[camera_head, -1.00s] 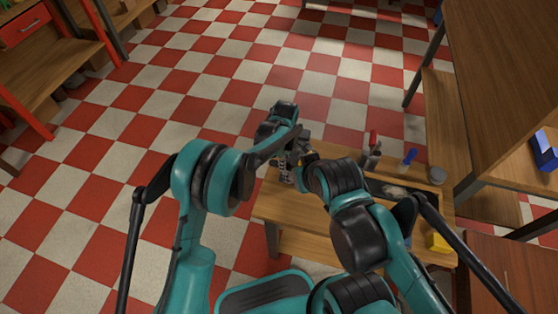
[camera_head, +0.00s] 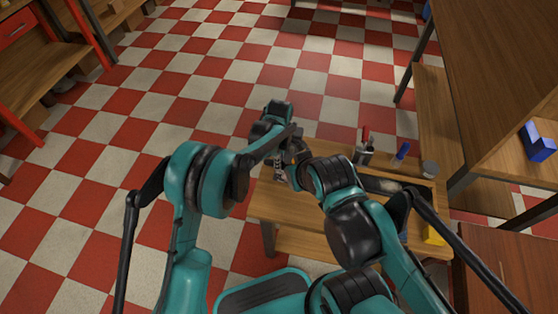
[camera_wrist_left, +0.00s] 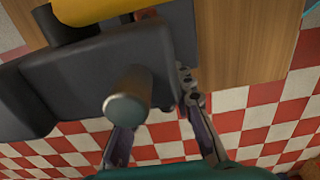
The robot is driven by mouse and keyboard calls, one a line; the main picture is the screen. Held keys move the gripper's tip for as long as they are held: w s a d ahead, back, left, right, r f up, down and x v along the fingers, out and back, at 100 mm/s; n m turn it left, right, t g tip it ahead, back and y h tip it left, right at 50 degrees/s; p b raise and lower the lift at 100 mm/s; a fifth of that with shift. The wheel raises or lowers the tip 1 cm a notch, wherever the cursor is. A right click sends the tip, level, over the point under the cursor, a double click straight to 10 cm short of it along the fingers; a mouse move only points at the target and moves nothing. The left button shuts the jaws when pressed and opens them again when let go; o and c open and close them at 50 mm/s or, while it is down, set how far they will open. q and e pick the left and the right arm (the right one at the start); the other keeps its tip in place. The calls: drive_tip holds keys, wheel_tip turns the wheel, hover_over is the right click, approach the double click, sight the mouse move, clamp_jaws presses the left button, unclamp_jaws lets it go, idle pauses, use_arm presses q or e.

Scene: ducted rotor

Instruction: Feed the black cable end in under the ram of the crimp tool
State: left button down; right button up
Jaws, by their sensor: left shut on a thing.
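In the left wrist view a big dark grey block (camera_wrist_left: 60,80), which looks like the crimp tool, fills the upper left, with a yellow part (camera_wrist_left: 90,10) above and a light grey cylinder (camera_wrist_left: 128,100) sticking out towards the camera. My left gripper (camera_wrist_left: 160,112) comes up from below with its fingers on both sides of the cylinder. The block hides the left fingertip and what lies between the fingers. The black cable end does not show clearly. In the head view the left gripper (camera_head: 280,168) is small, over the table's left end. My right arm hides its own gripper.
A small wooden table (camera_head: 285,207) stands below the arms, with a red-handled tool (camera_head: 364,145), a blue item (camera_head: 403,150), a grey cup (camera_head: 429,168) and a yellow block (camera_head: 433,236) on it. A taller bench (camera_head: 490,80) stands at right.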

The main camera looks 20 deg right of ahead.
use_arm(q)
drive_tip(key=shift+f, duration=0.1)
drive_tip(key=c, duration=1.2)
unclamp_jaws()
drive_tip(key=shift+d, duration=0.1)
wheel_tip(320, 180, up, 12)
